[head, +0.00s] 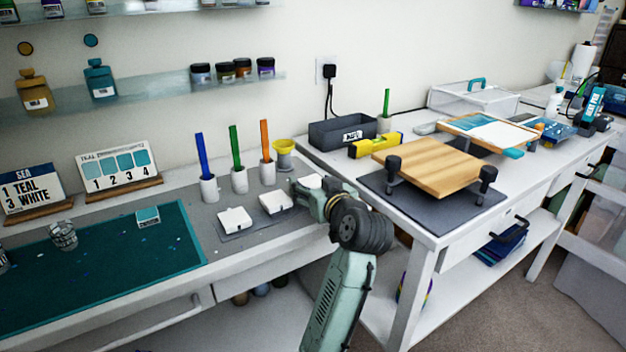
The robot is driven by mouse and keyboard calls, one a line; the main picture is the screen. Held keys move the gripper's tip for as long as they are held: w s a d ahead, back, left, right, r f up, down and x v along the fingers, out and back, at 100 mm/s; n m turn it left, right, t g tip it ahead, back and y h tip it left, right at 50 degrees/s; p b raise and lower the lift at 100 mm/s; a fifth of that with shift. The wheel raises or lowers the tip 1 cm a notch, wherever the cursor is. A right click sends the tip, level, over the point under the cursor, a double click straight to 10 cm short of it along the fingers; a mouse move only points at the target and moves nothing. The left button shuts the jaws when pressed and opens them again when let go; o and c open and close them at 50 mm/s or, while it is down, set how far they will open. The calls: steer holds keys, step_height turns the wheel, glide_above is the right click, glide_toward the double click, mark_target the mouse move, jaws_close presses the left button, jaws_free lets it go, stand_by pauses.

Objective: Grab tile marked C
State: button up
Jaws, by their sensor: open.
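Several white square tiles lie in a row on a grey mat on the left bench. One is at the left (235,220), one in the middle (276,202), and a third (310,181) shows partly behind my gripper. Any letters on them are too small to read, so I cannot tell which is marked C. My gripper (296,191) is open, pointing left, beside the middle and third tiles. My wrist hides part of the bench there. I cannot tell whether the fingers touch a tile.
Blue, green and orange sticks stand in white cups (239,181) behind the tiles, beside a yellow funnel (284,148). A teal mat (110,262) with a small glass (63,235) lies left. A wooden board (428,165) on clamps stands on the right bench.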

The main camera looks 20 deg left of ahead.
steer(key=shift+w+a+f, duration=0.1)
steer(key=shift+w+a, duration=0.1)
steer(key=shift+w, duration=0.05)
steer(key=shift+c, duration=0.2)
steer(key=c, duration=1)
